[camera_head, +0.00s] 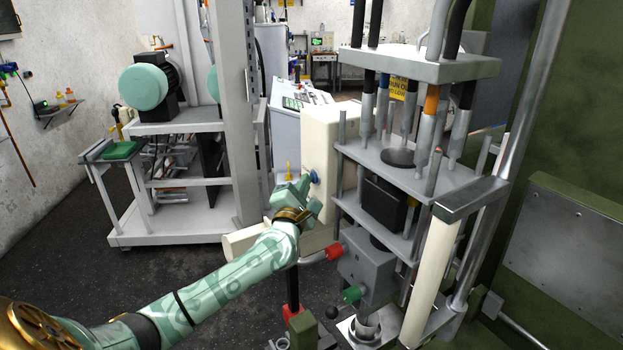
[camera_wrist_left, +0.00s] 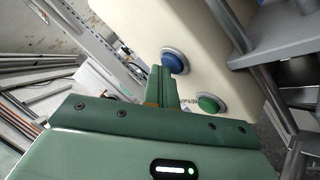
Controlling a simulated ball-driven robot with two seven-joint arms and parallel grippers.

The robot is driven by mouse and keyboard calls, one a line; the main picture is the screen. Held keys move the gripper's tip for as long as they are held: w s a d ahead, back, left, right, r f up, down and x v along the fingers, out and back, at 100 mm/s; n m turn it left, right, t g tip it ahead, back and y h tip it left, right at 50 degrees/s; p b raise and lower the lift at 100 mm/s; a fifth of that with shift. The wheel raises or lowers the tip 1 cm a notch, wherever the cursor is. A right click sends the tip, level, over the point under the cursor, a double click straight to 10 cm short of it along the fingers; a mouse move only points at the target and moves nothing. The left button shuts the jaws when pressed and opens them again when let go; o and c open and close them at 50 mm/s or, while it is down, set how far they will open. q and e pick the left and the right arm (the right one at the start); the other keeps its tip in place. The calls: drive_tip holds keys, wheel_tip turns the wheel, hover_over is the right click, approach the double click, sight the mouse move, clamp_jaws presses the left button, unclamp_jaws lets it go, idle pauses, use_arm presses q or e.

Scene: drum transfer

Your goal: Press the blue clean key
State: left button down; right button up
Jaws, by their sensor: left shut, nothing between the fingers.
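The blue key (camera_wrist_left: 174,61) is a round button in a grey collar on a cream panel (camera_wrist_left: 140,18) in the left wrist view. In the head view the blue key (camera_head: 314,177) shows at the front of the cream box (camera_head: 334,135). My left gripper (camera_head: 304,181) is shut and empty, with its tips close to the blue key. In the left wrist view the shut fingers (camera_wrist_left: 168,82) end just below the key; I cannot tell whether they touch it. A green button (camera_wrist_left: 209,103) sits to the lower right of the blue one. My right gripper is not in view.
A metal press frame with rods and plates (camera_head: 400,160) stands right beside the cream box.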

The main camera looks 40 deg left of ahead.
use_arm(q)
drive_tip(key=shift+s+a, duration=0.25)
drive_tip(key=shift+s, duration=0.4)
drive_tip(key=shift+p, duration=0.3)
drive_tip(key=s, duration=0.1)
drive_tip(key=s+a+p, duration=0.1)
drive_tip(key=s, duration=0.1)
drive_tip(key=s+a, duration=0.1)
drive_tip(key=shift+s, duration=0.3)
